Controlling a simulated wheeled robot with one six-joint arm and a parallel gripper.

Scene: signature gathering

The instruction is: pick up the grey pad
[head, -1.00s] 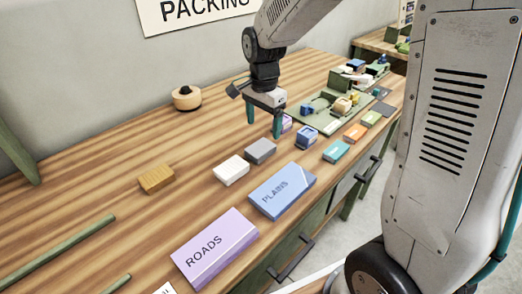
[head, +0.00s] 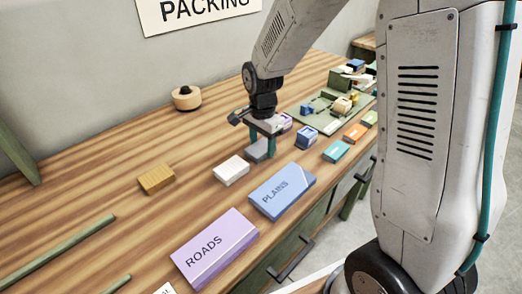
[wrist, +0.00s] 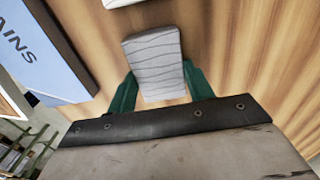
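The grey pad (head: 256,152) lies on the wooden bench, partly hidden by my gripper in the head view. In the wrist view the grey pad (wrist: 153,60) shows wavy lines on its top. My gripper (head: 262,145) points down over it, its green fingers low at the pad. In the wrist view my gripper (wrist: 159,72) has one finger at each side of the pad's near end. The fingers are apart, and I cannot tell whether they touch the pad.
A white block (head: 232,170) lies just left of the grey pad. The blue PLAINS box (head: 282,191) and purple ROADS box (head: 215,247) lie in front. A purple-and-white block (head: 286,122) and a blue block (head: 306,137) are to the right. A tan block (head: 156,179) lies left.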

